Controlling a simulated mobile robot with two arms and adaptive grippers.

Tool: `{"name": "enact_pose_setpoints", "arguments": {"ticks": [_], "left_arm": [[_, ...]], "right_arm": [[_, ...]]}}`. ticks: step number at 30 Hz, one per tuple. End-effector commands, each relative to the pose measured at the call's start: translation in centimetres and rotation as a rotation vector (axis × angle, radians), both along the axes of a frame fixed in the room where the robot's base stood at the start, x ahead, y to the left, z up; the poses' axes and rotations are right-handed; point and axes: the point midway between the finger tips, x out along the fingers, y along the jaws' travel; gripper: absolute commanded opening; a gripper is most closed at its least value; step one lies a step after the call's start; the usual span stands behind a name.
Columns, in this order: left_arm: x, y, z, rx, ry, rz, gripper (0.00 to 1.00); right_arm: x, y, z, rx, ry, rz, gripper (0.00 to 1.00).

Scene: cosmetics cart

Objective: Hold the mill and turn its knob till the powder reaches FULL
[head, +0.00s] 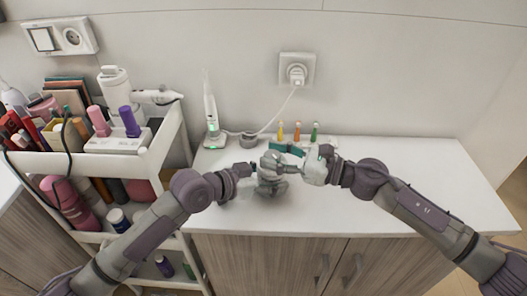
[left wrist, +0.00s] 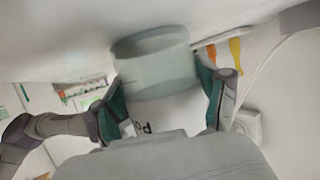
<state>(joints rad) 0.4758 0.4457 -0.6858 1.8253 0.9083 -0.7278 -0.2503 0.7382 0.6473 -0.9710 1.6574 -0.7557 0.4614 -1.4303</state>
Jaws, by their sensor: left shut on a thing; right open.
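The mill (head: 270,161) stands near the middle of the white counter, mostly covered by my grippers in the head view. In the left wrist view it shows as a grey-green cylinder (left wrist: 155,62) with a white part bearing dark letters beside it. My left gripper (head: 262,178) is shut on the mill; its teal fingers (left wrist: 163,100) lie on both sides of it. My right gripper (head: 296,160) is open close to the mill's upper right side. I cannot tell whether it touches. The knob and the powder level cannot be made out.
Yellow, orange and green bottles (head: 297,132) stand behind the grippers. A white device (head: 211,115) and a small grey round object (head: 248,140) are to their left. A cable runs to the wall socket (head: 297,70). A loaded cart (head: 150,165) stands at left. The counter's right side (head: 420,165) is clear.

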Motion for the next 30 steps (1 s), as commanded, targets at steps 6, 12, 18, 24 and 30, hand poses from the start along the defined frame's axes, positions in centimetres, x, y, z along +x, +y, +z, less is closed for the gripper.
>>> {"name": "enact_pose_setpoints", "arguments": {"ticks": [6,12,18,24,30], "left_arm": [[0.0,0.0,0.0,0.000,0.000,0.001,0.24],[0.1,0.0,0.0,0.000,0.000,0.001,0.24],[0.0,0.1,0.0,0.000,0.000,0.001,0.24],[0.0,0.1,0.0,0.000,0.000,0.001,0.24],[0.1,0.1,0.0,0.000,-0.001,0.002,0.24]], "right_arm": [[0.8,2.3,0.0,0.001,0.001,0.000,0.50],[0.9,2.7,0.0,0.000,0.001,0.000,0.50],[0.9,2.6,0.0,0.001,0.002,0.000,0.41],[0.9,2.6,0.0,0.001,0.002,0.000,0.08],[0.9,2.6,0.0,0.001,0.002,-0.001,0.00]]}}
